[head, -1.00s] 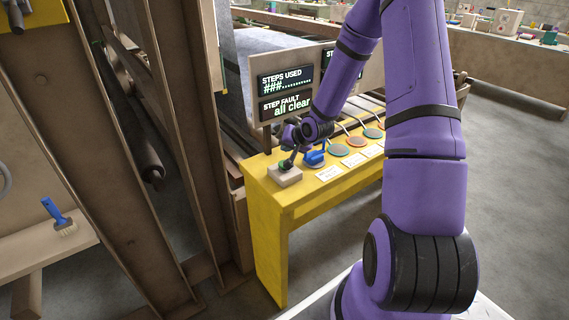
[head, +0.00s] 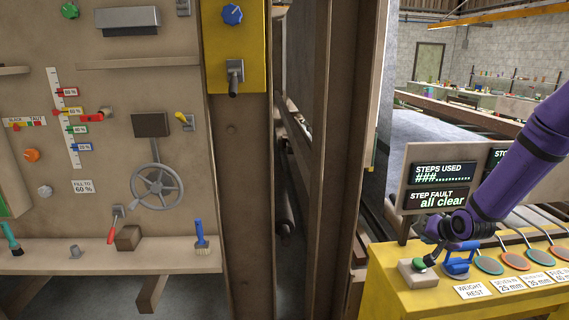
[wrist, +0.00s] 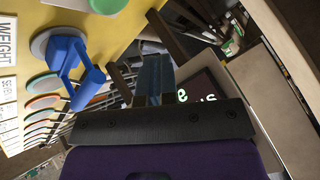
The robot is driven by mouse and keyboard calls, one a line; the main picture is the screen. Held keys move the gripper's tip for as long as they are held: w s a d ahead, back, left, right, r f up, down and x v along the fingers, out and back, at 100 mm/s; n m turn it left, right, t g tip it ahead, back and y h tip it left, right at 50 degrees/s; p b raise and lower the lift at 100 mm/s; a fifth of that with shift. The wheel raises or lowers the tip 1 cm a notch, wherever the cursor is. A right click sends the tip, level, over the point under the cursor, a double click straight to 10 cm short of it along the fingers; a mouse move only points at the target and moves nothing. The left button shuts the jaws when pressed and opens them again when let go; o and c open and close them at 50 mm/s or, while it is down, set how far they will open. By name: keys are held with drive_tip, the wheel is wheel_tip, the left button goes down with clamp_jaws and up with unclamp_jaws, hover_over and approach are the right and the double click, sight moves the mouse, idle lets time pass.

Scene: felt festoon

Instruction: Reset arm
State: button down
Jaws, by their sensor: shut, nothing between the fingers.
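My purple arm reaches in from the right in the head view. My gripper (head: 428,254) is shut and empty, low over the yellow bench (head: 399,300). It is just above and beside the green button (head: 420,265) on its pale block (head: 418,280); I cannot tell if it touches. In the wrist view the dark closed fingers (wrist: 154,80) point away from the camera, with the green button (wrist: 108,4) at the top edge. A blue weight (head: 458,262) stands on its rest right of the button; it also shows in the wrist view (wrist: 72,68).
Several coloured discs (head: 488,265) with labels line the bench. A display board (head: 440,186) reading "STEP FAULT all clear" stands behind the gripper. Brown steel posts (head: 335,140) rise left of the bench. A wall panel (head: 110,110) has a handwheel (head: 157,187), and a brush (head: 201,238) stands on its shelf.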

drive_tip(key=s+a+r+n+g+h, duration=0.1)
drive_tip(key=s+a+r, duration=0.1)
drive_tip(key=s+r, duration=0.35)
drive_tip(key=s+a+r+n+h, duration=0.1)
drive_tip(key=s+a+r, duration=0.15)
drive_tip(key=r, duration=0.55)
drive_tip(key=s+a+r+n+g+h, duration=0.1)
drive_tip(key=s+a+r+n, duration=0.15)
drive_tip(key=r, duration=0.45)
drive_tip(key=s+a+r, duration=0.2)
drive_tip(key=s+r, duration=0.1)
drive_tip(key=s, duration=0.4)
drive_tip(key=s+a+r+n+g+y, duration=0.1)
drive_tip(key=s+a+r, duration=0.2)
drive_tip(key=s, duration=0.5)
drive_tip(key=s+a+r+n+y, duration=0.1)
drive_tip(key=s+a+r, duration=0.2)
drive_tip(key=s, duration=0.5)
drive_tip(key=shift+s+a+r, duration=0.2)
drive_tip(key=shift+r, duration=0.25)
